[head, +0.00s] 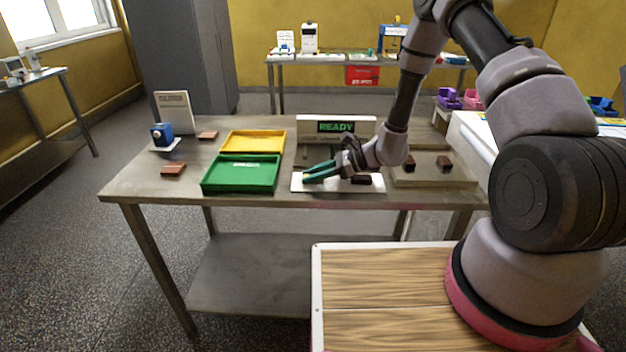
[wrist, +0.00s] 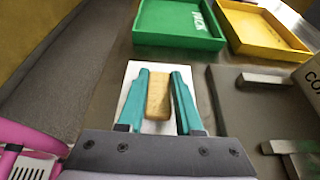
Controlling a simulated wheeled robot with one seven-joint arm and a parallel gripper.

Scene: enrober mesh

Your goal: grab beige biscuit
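The beige biscuit (wrist: 158,97) lies lengthwise between the two teal fingers of my gripper (wrist: 160,74) in the wrist view. The fingers flank its long sides, very close at the tips. I cannot tell whether they press on it or only stand around it. A white plate (wrist: 133,71) shows behind and beside the fingers. In the head view my gripper (head: 306,174) is low over the left part of the white plate (head: 300,187), and the biscuit is mostly hidden by the fingers.
A green tray (head: 240,188) and a yellow tray (head: 253,134) stand left of the plate. A dark brown piece (head: 361,179) lies on the plate's right part. A READY display (head: 336,127) stands behind. Brown pieces (head: 173,170) lie at the table's left; dark blocks (head: 444,163) sit at right.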

